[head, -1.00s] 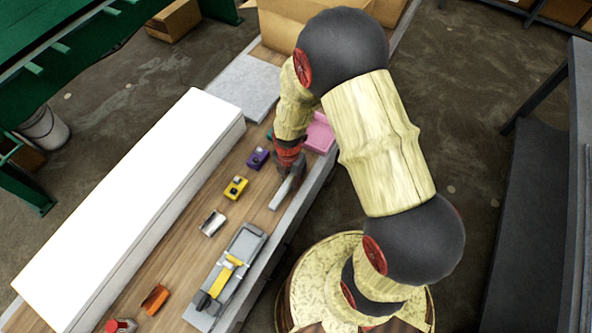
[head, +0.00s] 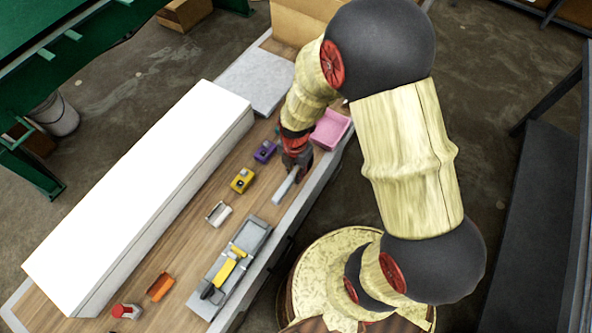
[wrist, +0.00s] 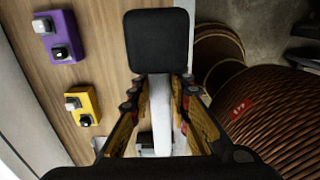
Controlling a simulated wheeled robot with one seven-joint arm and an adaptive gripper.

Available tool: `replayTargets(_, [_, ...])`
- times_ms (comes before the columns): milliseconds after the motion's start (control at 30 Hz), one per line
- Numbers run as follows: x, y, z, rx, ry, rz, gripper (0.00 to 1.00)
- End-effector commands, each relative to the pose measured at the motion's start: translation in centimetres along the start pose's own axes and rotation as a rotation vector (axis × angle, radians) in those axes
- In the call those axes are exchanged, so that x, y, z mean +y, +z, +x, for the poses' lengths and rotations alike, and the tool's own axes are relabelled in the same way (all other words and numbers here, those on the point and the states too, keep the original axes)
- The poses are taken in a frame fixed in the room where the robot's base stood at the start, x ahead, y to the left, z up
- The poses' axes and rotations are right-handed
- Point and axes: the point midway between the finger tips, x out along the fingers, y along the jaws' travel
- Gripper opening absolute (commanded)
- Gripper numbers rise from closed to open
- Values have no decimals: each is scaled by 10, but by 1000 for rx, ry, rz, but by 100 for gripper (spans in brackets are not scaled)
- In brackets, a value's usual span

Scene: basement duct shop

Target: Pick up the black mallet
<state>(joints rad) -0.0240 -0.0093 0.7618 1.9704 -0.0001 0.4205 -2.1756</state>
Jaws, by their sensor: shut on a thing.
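The black mallet shows its square dark head (wrist: 158,40) at the top middle of the wrist view. Its pale grey handle (wrist: 161,115) runs down from the head between my gripper's fingers. My gripper (wrist: 162,88) is shut on the handle, just below the head. In the head view, my gripper (head: 297,163) is over the right side of the workbench, and the handle (head: 285,187) sticks out toward the lower left. The mallet head is hidden there behind my gripper and wrist. I cannot tell whether the mallet touches the bench.
The wooden bench (head: 185,232) also holds a purple box (head: 265,151), a yellow box (head: 242,180), a metal bracket (head: 218,213), an orange piece (head: 160,287), and a grey tray (head: 254,236) with a yellow-handled tool (head: 229,265). A pink bin (head: 330,129) stands near my gripper. A long white block (head: 150,190) lies left.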

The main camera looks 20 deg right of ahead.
Motion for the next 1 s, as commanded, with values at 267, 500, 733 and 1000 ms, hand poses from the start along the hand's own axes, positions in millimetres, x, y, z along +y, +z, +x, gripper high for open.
replayTargets(267, [-24, -56, -51, -2, 4, -6, 0])
replayTargets(500, [-41, -93, -68, -2, 4, -3, 0])
replayTargets(733, [-47, -106, -73, -1, 2, 0, 0])
replayTargets(1000, [-48, -107, -74, -1, 2, 1, 0])
